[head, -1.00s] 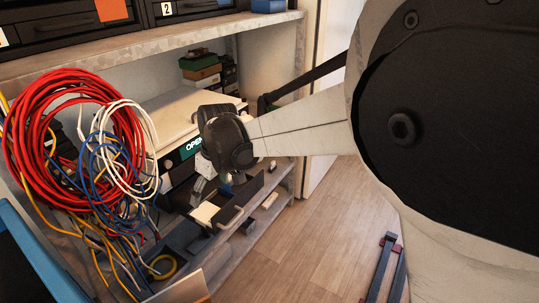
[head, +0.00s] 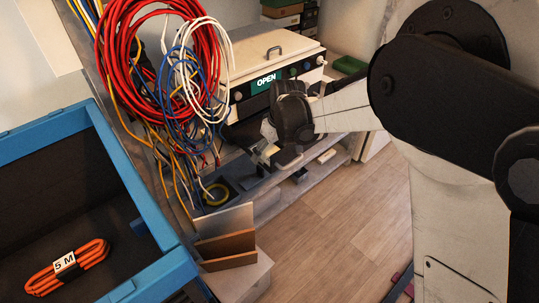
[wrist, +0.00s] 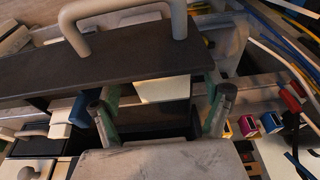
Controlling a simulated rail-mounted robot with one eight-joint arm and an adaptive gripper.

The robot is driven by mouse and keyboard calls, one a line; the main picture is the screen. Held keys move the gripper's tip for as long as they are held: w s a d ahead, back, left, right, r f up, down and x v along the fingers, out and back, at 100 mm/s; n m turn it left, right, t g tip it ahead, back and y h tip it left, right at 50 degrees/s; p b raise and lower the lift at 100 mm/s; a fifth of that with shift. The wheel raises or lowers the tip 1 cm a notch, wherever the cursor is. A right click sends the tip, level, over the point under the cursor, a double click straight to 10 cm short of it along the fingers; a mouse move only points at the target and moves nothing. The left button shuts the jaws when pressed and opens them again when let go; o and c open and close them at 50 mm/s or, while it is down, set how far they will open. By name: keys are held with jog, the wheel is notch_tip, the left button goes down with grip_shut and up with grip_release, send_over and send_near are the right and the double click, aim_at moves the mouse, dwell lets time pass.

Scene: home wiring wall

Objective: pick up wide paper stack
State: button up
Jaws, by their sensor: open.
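In the wrist view, a pale cream block (wrist: 163,89), which looks like the paper stack, lies under a dark slab between my fingers. Its far part is hidden by the slab. My gripper (wrist: 160,103) is open, one finger on each side of the block; I cannot tell whether either finger touches it. In the head view, my gripper (head: 263,152) is low at the workbench in front of the machine with the green OPEN sign (head: 264,82). The stack is not clearly visible there, hidden around the gripper.
A grey handle (wrist: 130,20) stands on the dark slab (wrist: 100,70). Small coloured connectors (wrist: 250,125) and cables lie to the right. In the head view, red cable coils (head: 150,55) hang left of my gripper, and a blue bin (head: 140,190) holds an orange cable (head: 65,268).

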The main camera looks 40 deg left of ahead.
jog(key=shift+a+f, duration=0.15)
jog(key=shift+f, duration=0.45)
jog(key=shift+c, duration=0.3)
jog(key=c, duration=1.3)
jog(key=shift+o, duration=0.2)
jog(key=shift+r, duration=0.15)
